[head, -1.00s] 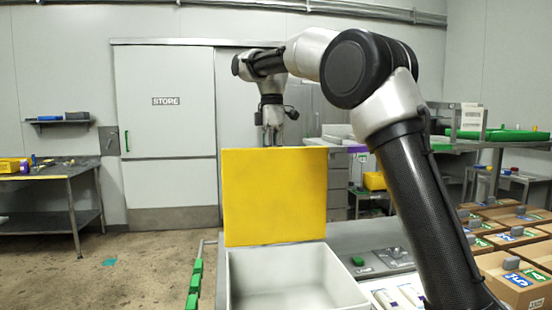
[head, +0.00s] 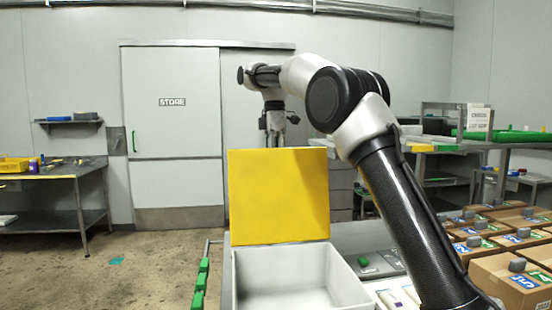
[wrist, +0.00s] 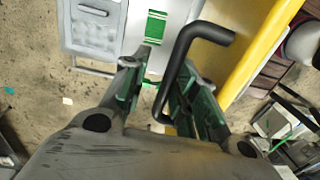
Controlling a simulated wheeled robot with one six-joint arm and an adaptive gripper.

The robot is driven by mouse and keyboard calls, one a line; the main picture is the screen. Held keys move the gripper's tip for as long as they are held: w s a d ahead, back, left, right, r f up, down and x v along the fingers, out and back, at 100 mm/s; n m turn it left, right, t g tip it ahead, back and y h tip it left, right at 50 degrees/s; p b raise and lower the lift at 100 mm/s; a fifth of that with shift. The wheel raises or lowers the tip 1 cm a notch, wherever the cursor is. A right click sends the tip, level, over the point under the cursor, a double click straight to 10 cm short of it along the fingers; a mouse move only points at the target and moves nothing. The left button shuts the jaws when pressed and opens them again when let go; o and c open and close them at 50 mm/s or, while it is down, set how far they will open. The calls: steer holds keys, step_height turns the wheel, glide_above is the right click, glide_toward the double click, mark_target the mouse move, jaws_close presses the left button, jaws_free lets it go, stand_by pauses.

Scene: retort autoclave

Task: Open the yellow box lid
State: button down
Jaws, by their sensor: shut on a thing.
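The yellow lid (head: 279,197) stands upright at the back edge of the white box (head: 295,280), whose open inside shows in the head view. The lid also shows as a yellow strip in the wrist view (wrist: 258,45). A black bent handle (wrist: 178,62) sits on the lid's far side. My gripper (wrist: 160,88) has its green-padded fingers around the handle's lower end and is shut on it. In the head view my gripper (head: 275,138) is behind the lid's top edge, which hides the handle and possibly the fingertips.
Cardboard boxes (head: 510,280) with grey items on top stand at the right. A work table (head: 50,176) is at the left, and a shelving bench (head: 480,145) at the back right. Green blocks on a rail (head: 200,278) run left of the white box.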

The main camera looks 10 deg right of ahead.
steer(key=c, duration=1.5)
jaws_free()
steer(key=shift+w+f, duration=0.35)
steer(key=shift+w, duration=0.25)
steer(key=shift+r, duration=0.1)
